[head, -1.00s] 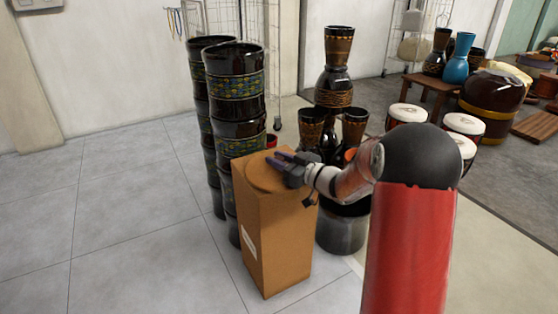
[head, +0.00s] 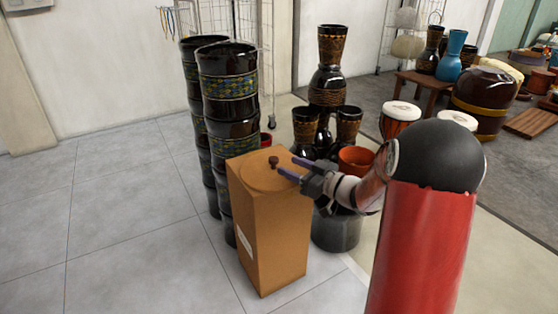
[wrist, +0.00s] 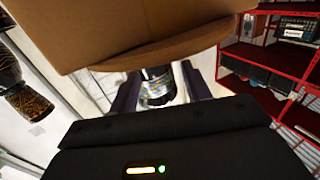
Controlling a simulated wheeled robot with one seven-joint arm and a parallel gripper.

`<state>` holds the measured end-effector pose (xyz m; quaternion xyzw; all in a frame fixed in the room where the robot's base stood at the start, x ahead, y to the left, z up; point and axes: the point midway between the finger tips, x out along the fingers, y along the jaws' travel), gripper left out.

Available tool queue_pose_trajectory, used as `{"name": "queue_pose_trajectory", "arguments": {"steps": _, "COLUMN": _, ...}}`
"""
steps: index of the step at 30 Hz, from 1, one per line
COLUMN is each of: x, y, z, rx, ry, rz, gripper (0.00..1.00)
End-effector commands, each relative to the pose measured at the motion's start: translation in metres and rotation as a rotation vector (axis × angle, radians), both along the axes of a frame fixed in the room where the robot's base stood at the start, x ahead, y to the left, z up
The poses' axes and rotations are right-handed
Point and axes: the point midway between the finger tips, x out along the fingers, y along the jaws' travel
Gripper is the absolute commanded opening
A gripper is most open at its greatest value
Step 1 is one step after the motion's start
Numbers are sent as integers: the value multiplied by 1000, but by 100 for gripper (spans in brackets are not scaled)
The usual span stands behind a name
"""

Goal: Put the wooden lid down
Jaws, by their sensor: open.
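The wooden lid (head: 258,180) is a flat round disc with a dark knob (head: 273,161). It lies flat on top of the tall brown cardboard box (head: 265,235). My gripper (head: 287,166) is open, its two purple-grey fingers pointing at the knob from the right, just above the lid's right side. The knob is not between the fingertips; a small gap shows. In the wrist view, the open fingers (wrist: 160,86) have nothing between them but background. The lid's curved edge (wrist: 165,55) shows against the box (wrist: 120,30) at the top of that view.
Tall stacked dark drums (head: 230,110) stand right behind the box on the left. Dark goblet drums (head: 320,125) and an orange-brown pot (head: 356,160) stand behind my gripper. The tiled floor (head: 130,220) at left is clear. Red shelves (wrist: 270,75) show in the wrist view.

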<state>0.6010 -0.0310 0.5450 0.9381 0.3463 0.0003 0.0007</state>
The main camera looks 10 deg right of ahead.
Motion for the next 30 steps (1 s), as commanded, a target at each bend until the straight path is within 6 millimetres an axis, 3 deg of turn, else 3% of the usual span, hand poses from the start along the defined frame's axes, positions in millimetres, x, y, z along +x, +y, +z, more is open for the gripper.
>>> {"name": "queue_pose_trajectory", "arguments": {"steps": 6, "x": -28, "y": -25, "z": 0, "rx": 0, "ry": 1, "rz": -2, "gripper": 48}}
{"name": "queue_pose_trajectory", "arguments": {"steps": 12, "x": -35, "y": -31, "z": 5, "rx": -28, "ry": 0, "rz": -30, "gripper": 48}}
{"name": "queue_pose_trajectory", "arguments": {"steps": 17, "x": -23, "y": -34, "z": 30, "rx": -184, "ry": 18, "rz": -228, "gripper": 48}}
{"name": "queue_pose_trajectory", "arguments": {"steps": 20, "x": -27, "y": -42, "z": 54, "rx": -298, "ry": 68, "rz": -423, "gripper": 48}}
{"name": "queue_pose_trajectory", "arguments": {"steps": 23, "x": -49, "y": -50, "z": 72, "rx": -373, "ry": 158, "rz": -603, "gripper": 48}}
{"name": "queue_pose_trajectory", "arguments": {"steps": 26, "x": -88, "y": -53, "z": 81, "rx": -410, "ry": 286, "rz": -741, "gripper": 48}}
{"name": "queue_pose_trajectory", "arguments": {"steps": 30, "x": -161, "y": -41, "z": 75, "rx": -412, "ry": 524, "rz": -834, "gripper": 48}}
